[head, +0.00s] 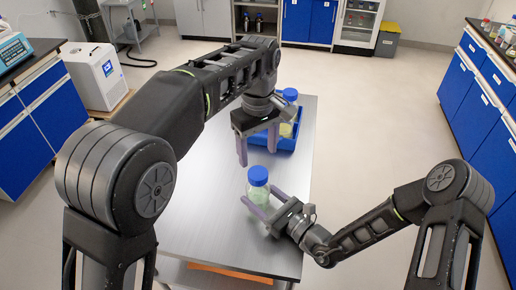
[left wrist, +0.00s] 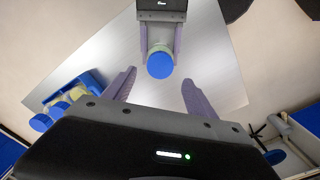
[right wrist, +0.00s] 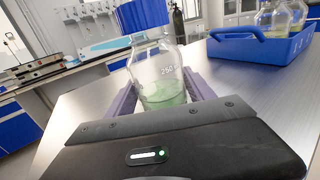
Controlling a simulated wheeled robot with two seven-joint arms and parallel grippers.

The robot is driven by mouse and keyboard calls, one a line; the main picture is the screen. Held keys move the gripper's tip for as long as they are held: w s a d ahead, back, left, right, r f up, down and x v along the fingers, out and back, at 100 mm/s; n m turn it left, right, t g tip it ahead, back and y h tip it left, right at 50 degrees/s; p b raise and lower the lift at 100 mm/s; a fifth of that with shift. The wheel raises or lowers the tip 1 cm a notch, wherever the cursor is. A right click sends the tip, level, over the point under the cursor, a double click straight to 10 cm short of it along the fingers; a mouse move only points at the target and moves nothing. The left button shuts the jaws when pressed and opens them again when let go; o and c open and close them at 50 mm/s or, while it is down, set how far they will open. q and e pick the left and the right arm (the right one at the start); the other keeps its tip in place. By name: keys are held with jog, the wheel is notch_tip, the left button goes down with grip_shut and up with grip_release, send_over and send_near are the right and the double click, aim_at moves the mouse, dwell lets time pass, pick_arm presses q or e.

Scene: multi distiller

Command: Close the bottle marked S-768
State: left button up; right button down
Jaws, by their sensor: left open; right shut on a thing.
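A clear glass bottle (head: 256,196) with pale green contents stands on the metal table, with a blue cap (head: 258,175) on its top. My right gripper (head: 258,199) is shut around its body from the right. In the right wrist view the bottle (right wrist: 160,72) sits between the fingers, and the blue cap (right wrist: 143,15) is over its neck; how tight it is I cannot tell. My left gripper (head: 256,157) is open, empty and pointing down, above the table. In the left wrist view the cap (left wrist: 160,64) shows ahead between its fingers. No S-768 marking is readable.
A blue tray (right wrist: 262,50) with other bottles stands at the table's far right, also in the left wrist view (left wrist: 92,80). One blue-capped bottle (head: 290,95) shows there, behind my left gripper. The left part of the tabletop (head: 215,215) is clear.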

aim_at(258, 173)
pick_arm(q)
jog(key=shift+f, duration=4)
jog(key=shift+c, duration=0.4)
grip_shut()
jog(key=m, duration=1.1)
jog(key=shift+m, duration=0.3)
jog(key=m, duration=0.3)
jog(key=shift+o, duration=1.2)
grip_release()
jog(key=shift+r, duration=0.1)
